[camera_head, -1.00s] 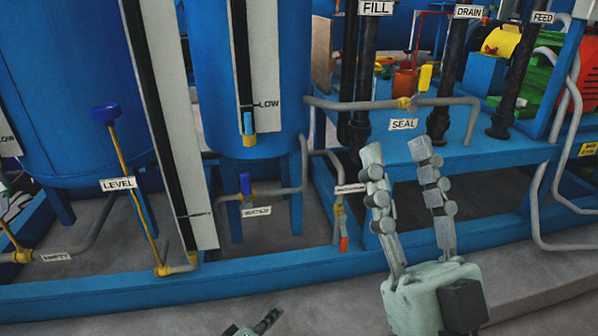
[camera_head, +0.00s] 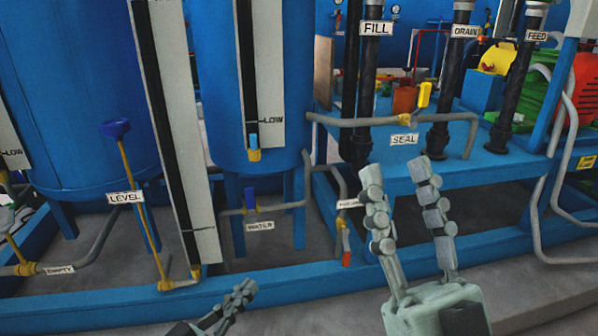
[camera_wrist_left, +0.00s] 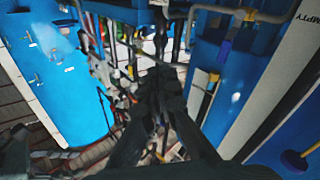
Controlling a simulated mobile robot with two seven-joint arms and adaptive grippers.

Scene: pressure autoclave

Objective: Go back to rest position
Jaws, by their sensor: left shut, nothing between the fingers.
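My left gripper (camera_head: 243,290) is at the bottom of the head view, left of the right gripper, with its fingers together and nothing between them. In the left wrist view its dark fingers (camera_wrist_left: 160,90) point away from the camera, and the surroundings are tilted. My right gripper (camera_head: 395,172) is upright in the head view, in front of the blue frame below the SEAL label. Its two fingers are apart and nothing shows between them.
A blue tank (camera_head: 75,110) and a second blue tank (camera_head: 215,130) stand at the left. A yellow LEVEL lever (camera_head: 140,210), a blue WATER valve (camera_head: 250,199) and a yellow SEAL valve (camera_head: 424,95) are on the pipes. A blue rail (camera_head: 110,307) runs low across. Grey floor (camera_head: 530,290) is clear at the lower right.

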